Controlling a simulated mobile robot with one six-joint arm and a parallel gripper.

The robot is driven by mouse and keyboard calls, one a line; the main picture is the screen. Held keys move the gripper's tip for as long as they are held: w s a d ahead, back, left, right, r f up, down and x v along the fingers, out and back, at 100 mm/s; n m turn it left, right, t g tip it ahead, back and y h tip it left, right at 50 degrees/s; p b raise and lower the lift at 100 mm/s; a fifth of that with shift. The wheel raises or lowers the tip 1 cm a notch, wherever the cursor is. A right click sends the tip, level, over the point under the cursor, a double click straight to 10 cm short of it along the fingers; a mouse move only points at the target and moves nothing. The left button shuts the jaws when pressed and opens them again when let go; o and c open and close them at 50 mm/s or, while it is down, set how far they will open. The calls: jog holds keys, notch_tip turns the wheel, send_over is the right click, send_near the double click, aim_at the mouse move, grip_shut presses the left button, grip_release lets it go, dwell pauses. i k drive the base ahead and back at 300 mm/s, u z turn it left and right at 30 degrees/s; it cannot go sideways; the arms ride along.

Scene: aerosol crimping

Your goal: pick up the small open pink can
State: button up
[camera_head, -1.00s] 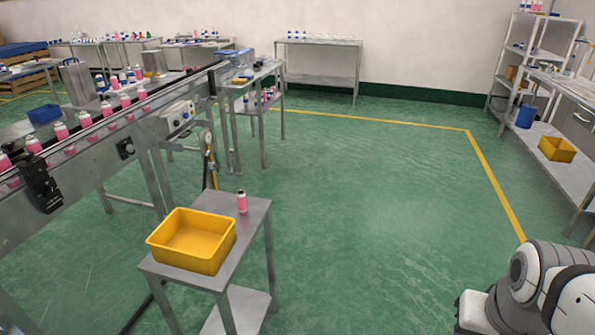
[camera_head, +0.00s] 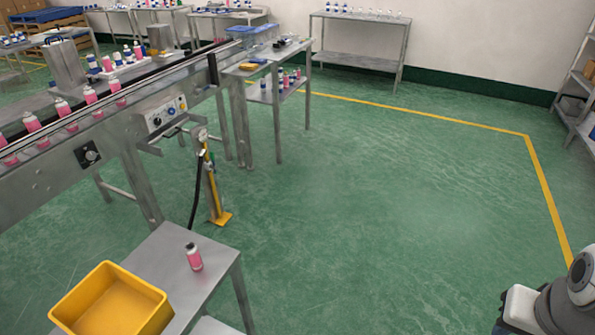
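Part of my arm shows at the lower right corner, far from the can; my gripper is out of the picture.
A yellow bin (camera_head: 112,304) sits left of the can on the same table. A conveyor (camera_head: 130,140) with several pink cans runs along the left. A yellow pump stand (camera_head: 213,190) is behind the table. The green floor (camera_head: 390,220) to the right is clear.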

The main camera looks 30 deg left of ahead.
aim_at(191, 250)
jog(key=z, duration=0.05)
jog(key=i, duration=1.65)
jog(key=u, duration=3.45)
jog(key=i, duration=1)
jog(key=z, duration=0.1)
